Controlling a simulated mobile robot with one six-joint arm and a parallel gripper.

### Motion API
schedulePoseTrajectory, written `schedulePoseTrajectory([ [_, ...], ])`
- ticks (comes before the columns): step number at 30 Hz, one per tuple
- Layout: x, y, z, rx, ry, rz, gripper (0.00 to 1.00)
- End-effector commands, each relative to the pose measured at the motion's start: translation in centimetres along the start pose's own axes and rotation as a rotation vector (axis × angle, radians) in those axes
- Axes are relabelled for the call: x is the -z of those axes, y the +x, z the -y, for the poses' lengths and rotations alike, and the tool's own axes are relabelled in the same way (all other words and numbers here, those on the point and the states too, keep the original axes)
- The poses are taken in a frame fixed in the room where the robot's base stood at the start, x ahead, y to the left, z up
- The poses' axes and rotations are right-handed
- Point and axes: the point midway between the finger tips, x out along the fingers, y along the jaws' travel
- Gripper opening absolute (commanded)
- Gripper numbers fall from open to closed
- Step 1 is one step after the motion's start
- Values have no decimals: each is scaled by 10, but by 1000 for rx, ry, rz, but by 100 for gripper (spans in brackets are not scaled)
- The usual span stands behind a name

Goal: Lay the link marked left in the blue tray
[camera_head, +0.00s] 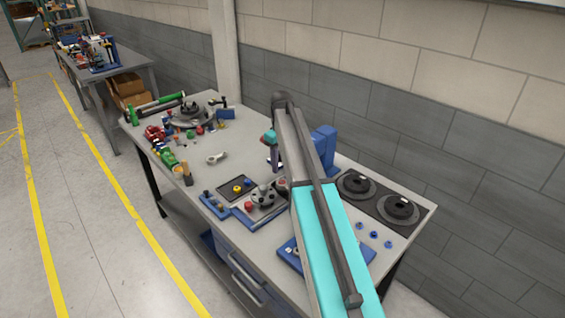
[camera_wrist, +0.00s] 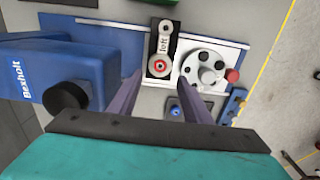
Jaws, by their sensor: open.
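In the head view my gripper (camera_head: 274,160) is partly hidden by my arm, which also hides the link. A blue tray (camera_head: 287,250) shows partly beneath my arm near the front edge; its inside is mostly hidden.
A blue block marked Bexholt (camera_wrist: 45,75) stands left of the link in the wrist view. A small blue holder (camera_head: 214,204) is left of the plate. Two dark round fixtures (camera_head: 397,208) sit at right.

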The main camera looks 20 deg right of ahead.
Motion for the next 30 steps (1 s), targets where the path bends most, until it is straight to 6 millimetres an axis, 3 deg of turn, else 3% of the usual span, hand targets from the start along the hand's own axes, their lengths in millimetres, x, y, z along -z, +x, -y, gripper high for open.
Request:
schedulePoseTrajectory([
  [8, -1, 10, -1, 0, 1, 1, 45],
  [30, -2, 74, -2, 1, 3, 1, 45],
])
